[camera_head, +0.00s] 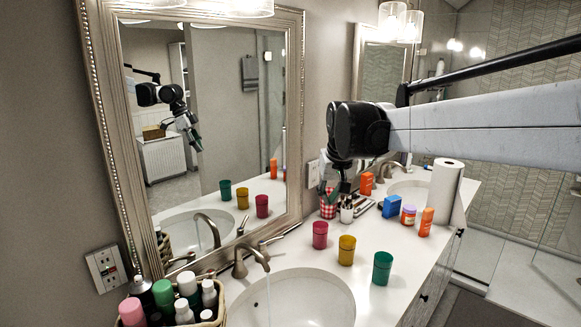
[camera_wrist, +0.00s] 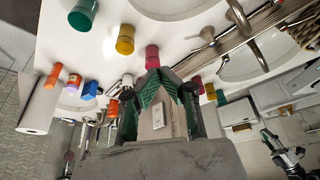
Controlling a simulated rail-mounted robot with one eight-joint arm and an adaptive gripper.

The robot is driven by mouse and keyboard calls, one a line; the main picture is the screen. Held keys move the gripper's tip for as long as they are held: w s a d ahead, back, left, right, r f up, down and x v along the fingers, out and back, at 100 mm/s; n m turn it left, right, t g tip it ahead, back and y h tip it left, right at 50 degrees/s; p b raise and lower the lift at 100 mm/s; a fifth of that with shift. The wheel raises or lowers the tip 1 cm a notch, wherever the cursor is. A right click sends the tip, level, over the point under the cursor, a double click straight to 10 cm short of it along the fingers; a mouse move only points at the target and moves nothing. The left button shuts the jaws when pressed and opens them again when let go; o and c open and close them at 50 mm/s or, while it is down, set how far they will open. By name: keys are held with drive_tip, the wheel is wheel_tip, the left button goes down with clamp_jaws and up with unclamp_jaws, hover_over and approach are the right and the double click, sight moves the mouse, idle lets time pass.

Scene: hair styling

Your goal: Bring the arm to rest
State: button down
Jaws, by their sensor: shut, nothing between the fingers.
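My arm reaches in from the right in the head view, and its wrist hangs over the counter. The pink cup (camera_wrist: 152,52) shows just beyond the tips there. My arm and gripper are also reflected in the mirror (camera_head: 215,110).
Pink (camera_head: 320,235), yellow (camera_head: 346,250) and green (camera_head: 382,268) cups stand on the counter near the sink (camera_head: 300,298). A bottle basket (camera_head: 215,305) is at front left. A paper roll (camera_head: 447,190), blue box (camera_head: 390,206) and orange items stand at right.

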drive_tip(key=s+d+f+m+t+b, duration=0.1)
drive_tip(key=s+d, duration=0.2)
drive_tip(key=s, duration=0.6)
drive_tip(key=s+d, duration=0.3)
drive_tip(key=s, duration=0.6)
drive_tip(key=s+d+f, duration=0.2)
drive_tip(key=s+f, duration=0.3)
drive_tip(key=s, duration=0.3)
drive_tip(key=s+d+f+t+b, duration=0.1)
drive_tip(key=s+d+f, duration=0.1)
drive_tip(key=s+f, duration=0.3)
drive_tip(key=s, duration=0.3)
drive_tip(key=shift+m+t+h, duration=0.3)
drive_tip(key=shift+m+h, duration=0.1)
